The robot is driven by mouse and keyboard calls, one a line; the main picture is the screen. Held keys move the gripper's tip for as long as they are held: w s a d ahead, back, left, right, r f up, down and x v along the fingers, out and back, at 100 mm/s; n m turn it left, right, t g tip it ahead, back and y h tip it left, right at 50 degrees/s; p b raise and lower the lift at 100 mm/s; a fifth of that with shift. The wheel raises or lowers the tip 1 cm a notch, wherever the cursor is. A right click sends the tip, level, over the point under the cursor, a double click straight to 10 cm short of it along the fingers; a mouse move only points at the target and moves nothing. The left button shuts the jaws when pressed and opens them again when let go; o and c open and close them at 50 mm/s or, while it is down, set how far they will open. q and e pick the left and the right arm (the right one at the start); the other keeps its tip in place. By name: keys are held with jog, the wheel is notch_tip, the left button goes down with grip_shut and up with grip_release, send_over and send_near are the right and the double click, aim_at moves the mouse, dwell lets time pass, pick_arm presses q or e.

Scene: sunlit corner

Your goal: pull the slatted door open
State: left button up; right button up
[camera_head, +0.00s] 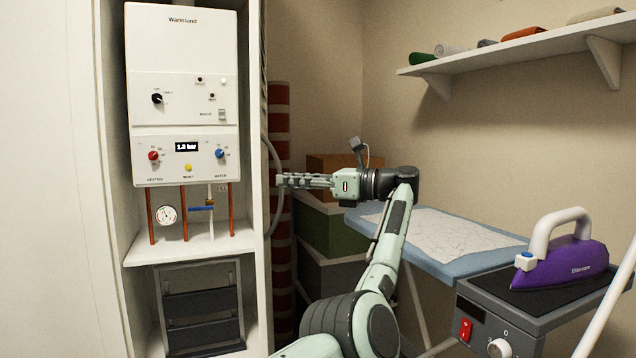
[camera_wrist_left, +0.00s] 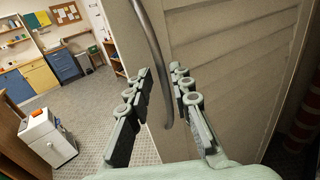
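The slatted door (camera_wrist_left: 235,70) fills the right of the left wrist view, with its slats in clear sight. In the head view it shows as a thin, nearly edge-on strip (camera_head: 264,55) at the right side of the white cabinet (camera_head: 254,150), whose front stands open. The door's curved grey bar handle (camera_wrist_left: 153,45) runs down between the fingers of my left gripper (camera_wrist_left: 160,85) in the wrist view. The fingers are apart, with gaps beside the bar. In the head view my left gripper (camera_head: 280,181) reaches leftward to the handle (camera_head: 280,160). My right gripper is not in view.
Inside the cabinet are a white boiler (camera_head: 182,95) and a dark folded step (camera_head: 202,310). An ironing board (camera_head: 450,240) and a purple iron (camera_head: 565,260) stand at the right. Stacked boxes (camera_head: 330,230) and a striped column (camera_head: 280,110) are behind. Open floor (camera_wrist_left: 90,100) shows in the wrist view.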

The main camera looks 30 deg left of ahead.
pick_arm(q)
jog(key=w+d, duration=0.1)
jog(key=d, duration=0.7)
jog(key=shift+d, duration=0.35)
